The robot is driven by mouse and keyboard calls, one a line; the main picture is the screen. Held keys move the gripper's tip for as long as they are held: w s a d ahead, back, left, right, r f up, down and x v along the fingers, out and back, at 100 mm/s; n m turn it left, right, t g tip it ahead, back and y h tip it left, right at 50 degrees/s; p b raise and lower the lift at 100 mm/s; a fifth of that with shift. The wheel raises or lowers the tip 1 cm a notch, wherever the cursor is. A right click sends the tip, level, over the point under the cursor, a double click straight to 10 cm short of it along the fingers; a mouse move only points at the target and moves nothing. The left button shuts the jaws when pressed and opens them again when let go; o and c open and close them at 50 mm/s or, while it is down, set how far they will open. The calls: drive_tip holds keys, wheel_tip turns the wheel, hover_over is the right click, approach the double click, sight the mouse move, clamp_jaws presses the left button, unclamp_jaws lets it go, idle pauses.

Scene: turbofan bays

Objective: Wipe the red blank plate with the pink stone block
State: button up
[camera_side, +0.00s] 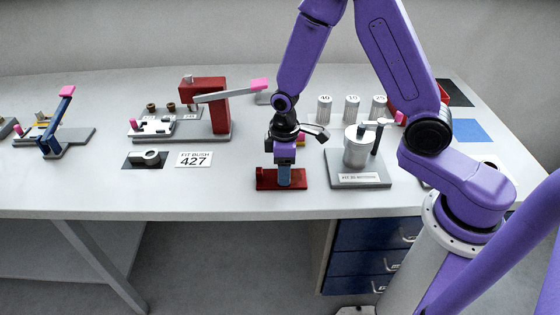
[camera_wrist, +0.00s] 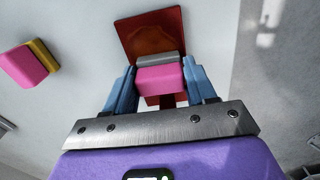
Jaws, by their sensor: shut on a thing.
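The red blank plate (camera_side: 266,181) lies flat near the front edge of the table, below my gripper (camera_side: 285,183). In the wrist view the plate (camera_wrist: 150,32) shows beyond and between the fingertips. My gripper (camera_wrist: 160,74) has its two blue fingers shut on the pink stone block (camera_wrist: 160,79), which has a grey strip along its far edge. The block is over the plate, low and close to its surface; I cannot tell whether they touch. In the side view the fingers hide the block.
A pink and yellow block (camera_wrist: 30,63) lies left in the wrist view. Right of the plate stands a grey fixture (camera_side: 358,180) with a metal cylinder. A red lever press (camera_side: 205,105) stands left, with a "FIT BUSH 427" card (camera_side: 194,159). Several metal cylinders (camera_side: 352,108) stand behind.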

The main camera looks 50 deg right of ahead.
sight(304, 177)
drive_tip(key=shift+s+d+f, duration=0.15)
drive_tip(key=shift+s+d, duration=0.15)
drive_tip(key=shift+s, duration=0.05)
drive_tip(key=shift+s+d, duration=1.6)
drive_tip(key=shift+w+a, duration=2.35)
drive_tip(key=shift+w+d, duration=0.15)
drive_tip(key=shift+d, duration=0.1)
drive_tip(key=shift+s+d, duration=2.2)
drive_tip(key=shift+s, duration=0.1)
drive_tip(key=shift+w+a, duration=1.95)
drive_tip(key=shift+w, duration=0.05)
drive_tip(key=shift+w+a+r, duration=0.2)
drive_tip(key=shift+w+a, duration=0.15)
wheel_tip(304, 177, up, 8)
